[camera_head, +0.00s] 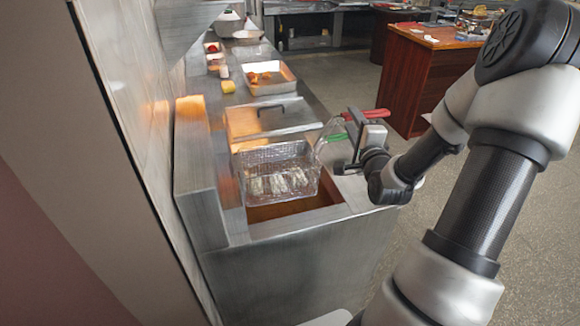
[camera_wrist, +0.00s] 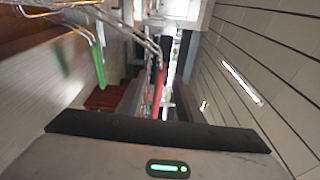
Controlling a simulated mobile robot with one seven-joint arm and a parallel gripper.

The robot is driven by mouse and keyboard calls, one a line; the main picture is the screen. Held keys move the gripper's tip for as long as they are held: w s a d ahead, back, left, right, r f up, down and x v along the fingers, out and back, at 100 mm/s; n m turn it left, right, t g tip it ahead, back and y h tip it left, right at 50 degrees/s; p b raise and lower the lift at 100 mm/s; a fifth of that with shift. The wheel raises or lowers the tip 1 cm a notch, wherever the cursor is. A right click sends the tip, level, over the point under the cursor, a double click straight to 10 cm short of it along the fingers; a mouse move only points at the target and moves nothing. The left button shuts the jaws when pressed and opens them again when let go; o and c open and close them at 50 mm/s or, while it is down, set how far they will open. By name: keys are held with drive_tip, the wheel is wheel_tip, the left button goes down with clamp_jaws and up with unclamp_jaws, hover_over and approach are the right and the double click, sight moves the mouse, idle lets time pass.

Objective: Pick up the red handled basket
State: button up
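A wire-mesh basket (camera_head: 278,172) with several pale pieces of food in it is at the open fryer well (camera_head: 295,208) in the head view. Its wire frame rises at the right towards a red handle (camera_head: 368,114). A green handle (camera_head: 336,137) lies just below and left of the red one. My gripper (camera_head: 350,138) is at the handles, right of the basket, and overlaps part of the red handle. In the wrist view the red handle (camera_wrist: 158,90) is near the centre, with the green handle (camera_wrist: 98,64) to its left. The fingertips are not clear, so I cannot tell whether they hold the handle.
Farther back on the counter are a metal tray (camera_head: 285,84) with orange food and a yellow item (camera_head: 228,87). A wall bounds the left. A wooden counter (camera_head: 420,80) stands at the back right; floor between is clear.

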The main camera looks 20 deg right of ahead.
drive_tip(key=x, duration=0.6)
drive_tip(key=shift+w+d+p, duration=0.25)
drive_tip(key=shift+d+p, duration=0.15)
drive_tip(key=shift+p, duration=0.05)
drive_tip(key=shift+r, duration=0.1)
clamp_jaws()
